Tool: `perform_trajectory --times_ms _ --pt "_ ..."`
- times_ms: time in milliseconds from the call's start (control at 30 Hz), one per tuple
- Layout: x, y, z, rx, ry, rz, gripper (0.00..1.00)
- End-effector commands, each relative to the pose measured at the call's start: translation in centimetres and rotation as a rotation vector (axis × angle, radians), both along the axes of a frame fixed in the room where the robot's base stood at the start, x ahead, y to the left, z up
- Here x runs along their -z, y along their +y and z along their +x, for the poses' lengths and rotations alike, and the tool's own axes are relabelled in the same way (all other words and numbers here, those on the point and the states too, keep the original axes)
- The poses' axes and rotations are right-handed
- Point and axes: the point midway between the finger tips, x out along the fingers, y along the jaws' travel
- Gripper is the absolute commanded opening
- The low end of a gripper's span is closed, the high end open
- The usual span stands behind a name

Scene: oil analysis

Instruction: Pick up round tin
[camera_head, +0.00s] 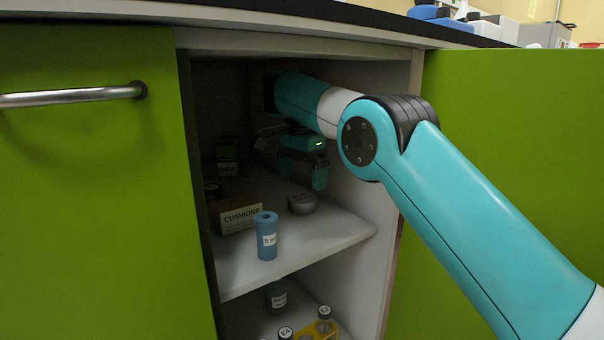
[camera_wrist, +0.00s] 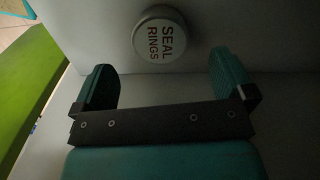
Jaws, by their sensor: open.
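The round tin (camera_head: 302,203) is a small grey, flat-lidded tin on the upper shelf inside the open cabinet. In the wrist view its pale lid (camera_wrist: 160,37) faces the camera and reads "SEAL RINGS". My gripper (camera_head: 304,178) is inside the cabinet, above the tin in the head view. In the wrist view my gripper (camera_wrist: 162,75) has its two teal fingers spread wide with nothing between them. The tin lies beyond the fingertips, roughly centred on the gap, and looks apart from both fingers.
On the shelf (camera_head: 330,238), a blue labelled container (camera_head: 266,236) stands at the front and a "CUSHIONS" box (camera_head: 238,214) at left. Dark items stand further back. The right cabinet wall (camera_head: 372,200) is close to my arm. Labelled containers (camera_head: 324,322) stand on the lower shelf.

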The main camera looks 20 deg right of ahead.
Motion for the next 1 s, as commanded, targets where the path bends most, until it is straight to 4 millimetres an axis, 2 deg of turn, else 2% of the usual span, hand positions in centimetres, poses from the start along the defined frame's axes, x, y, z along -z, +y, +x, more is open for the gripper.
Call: perform_trajectory --times_ms 33,333,467,733,767,967,1000 --pt "1.3 0.0 0.0 0.0 0.001 0.0 1.0" --pt "5.5 0.0 0.0 0.0 0.0 0.0 1.0" --pt "6.1 0.0 0.0 -0.001 0.0 -0.001 1.0" --pt "6.0 0.0 0.0 -0.001 0.0 0.0 1.0" --pt "6.0 0.0 0.0 -0.001 0.0 0.0 0.95" --pt "6.0 0.0 0.0 -0.001 0.0 0.0 0.49" --pt "6.0 0.0 0.0 -0.001 0.0 0.0 0.46"
